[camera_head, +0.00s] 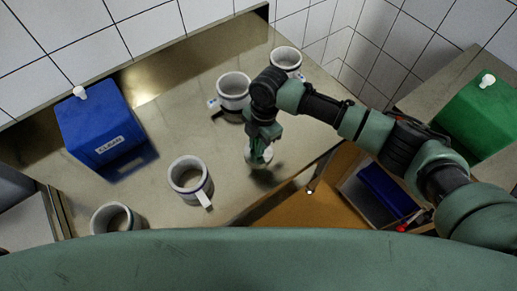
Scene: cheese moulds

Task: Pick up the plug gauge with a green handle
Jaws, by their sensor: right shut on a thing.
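My right gripper (259,148) reaches in from the right and points down over the steel worktop (150,207). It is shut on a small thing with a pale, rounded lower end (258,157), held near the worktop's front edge. Green shows just above that pale end, but I cannot tell whether it is a handle or my fingers. I cannot be sure that this is the plug gauge, and no other plug gauge is clearly visible. My left gripper is not in view.
White mugs stand at the back (286,59), behind the gripper (234,88), to its left (189,179) and at front left (113,218). A blue box (95,130) stands left, a green box (482,115) right. An open compartment (350,190) holds a blue thing (385,190).

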